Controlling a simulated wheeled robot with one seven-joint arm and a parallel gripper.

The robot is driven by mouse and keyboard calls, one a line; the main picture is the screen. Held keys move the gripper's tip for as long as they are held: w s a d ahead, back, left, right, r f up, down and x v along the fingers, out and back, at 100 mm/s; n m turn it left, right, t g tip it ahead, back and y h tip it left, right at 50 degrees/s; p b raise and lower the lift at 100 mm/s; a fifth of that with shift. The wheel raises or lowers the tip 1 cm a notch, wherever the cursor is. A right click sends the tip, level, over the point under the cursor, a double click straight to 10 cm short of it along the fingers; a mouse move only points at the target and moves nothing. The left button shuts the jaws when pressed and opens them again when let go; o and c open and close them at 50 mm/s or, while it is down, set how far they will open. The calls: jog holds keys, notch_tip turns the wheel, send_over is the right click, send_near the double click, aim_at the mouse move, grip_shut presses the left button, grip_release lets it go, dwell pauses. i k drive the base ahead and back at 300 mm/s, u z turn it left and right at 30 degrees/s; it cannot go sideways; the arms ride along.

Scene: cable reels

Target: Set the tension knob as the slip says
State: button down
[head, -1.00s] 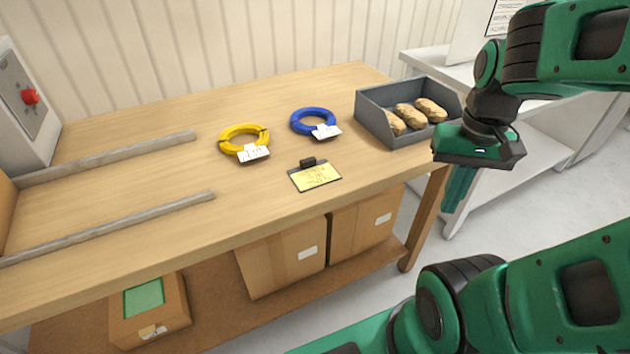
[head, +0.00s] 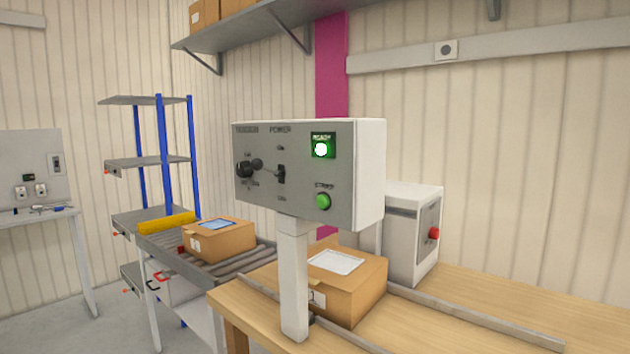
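The grey control box (head: 275,172) stands on a white post at the near edge of the wooden bench. On its left side is a black knob (head: 247,168) under a label that looks like "TENSION"; the marks around it are too small to read. A power lever (head: 281,174) is beside it. A green lamp (head: 322,146) marked "READY" is lit, with a green button (head: 322,201) below. The slip is not in view now. My gripper is not in view now.
A roller conveyor (head: 205,265) carrying another box lies to the left.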

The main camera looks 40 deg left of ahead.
aim_at(243, 169)
jog(key=u, duration=1.8)
